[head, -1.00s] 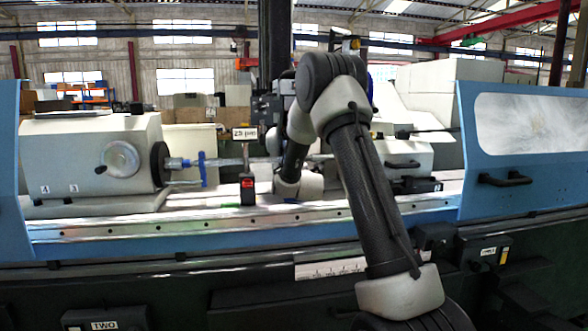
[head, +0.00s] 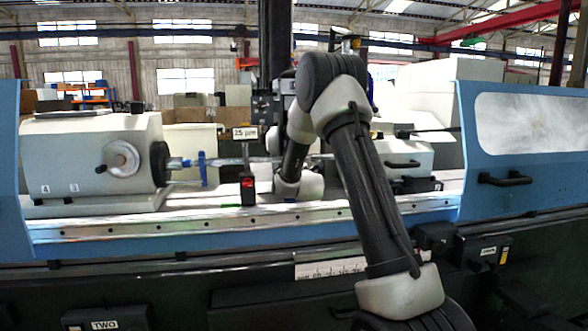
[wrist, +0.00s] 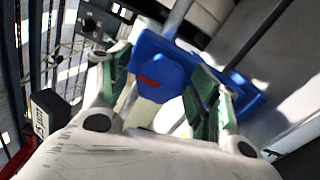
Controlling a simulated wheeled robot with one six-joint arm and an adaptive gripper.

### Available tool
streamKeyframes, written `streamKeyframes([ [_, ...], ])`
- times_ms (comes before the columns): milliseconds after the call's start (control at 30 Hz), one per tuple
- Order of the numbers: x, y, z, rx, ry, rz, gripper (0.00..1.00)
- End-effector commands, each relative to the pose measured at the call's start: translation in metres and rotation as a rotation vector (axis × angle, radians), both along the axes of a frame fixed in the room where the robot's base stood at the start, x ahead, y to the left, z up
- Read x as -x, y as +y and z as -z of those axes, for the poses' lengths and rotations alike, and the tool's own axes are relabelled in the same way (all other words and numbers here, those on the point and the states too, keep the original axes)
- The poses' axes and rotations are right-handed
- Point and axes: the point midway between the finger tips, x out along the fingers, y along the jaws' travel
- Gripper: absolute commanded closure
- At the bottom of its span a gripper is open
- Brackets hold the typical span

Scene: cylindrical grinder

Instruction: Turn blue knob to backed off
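The blue knob (wrist: 160,70) shows in the wrist view as an angular blue block with a red mark on its face. My gripper (wrist: 158,88) has one green-padded finger on the knob's left and one on its right. Both pads look close to the knob's sides. I cannot tell whether they press on it. A second blue part (wrist: 240,97) lies behind the right finger. In the head view my gripper and the knob cannot be made out near my arm.
The grey workhead (head: 90,160) with a handwheel (head: 122,158) stands at the left. A blue clamp (head: 202,168) sits on the shaft. A small post with a red display (head: 248,185) stands beside my arm. A blue guard (head: 520,150) with a window is at the right.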

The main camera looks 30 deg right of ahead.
Motion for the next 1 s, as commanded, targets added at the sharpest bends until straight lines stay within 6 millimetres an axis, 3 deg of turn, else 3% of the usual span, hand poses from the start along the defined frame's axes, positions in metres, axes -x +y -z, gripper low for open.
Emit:
streamKeyframes([
  [267,0.008,0.002,0.000,0.000,-0.001,0.000,0.38],
  [700,0.093,0.027,0.000,-0.001,0.000,0.000,0.38],
  [1000,0.116,0.033,0.000,0.000,0.000,0.000,0.38],
])
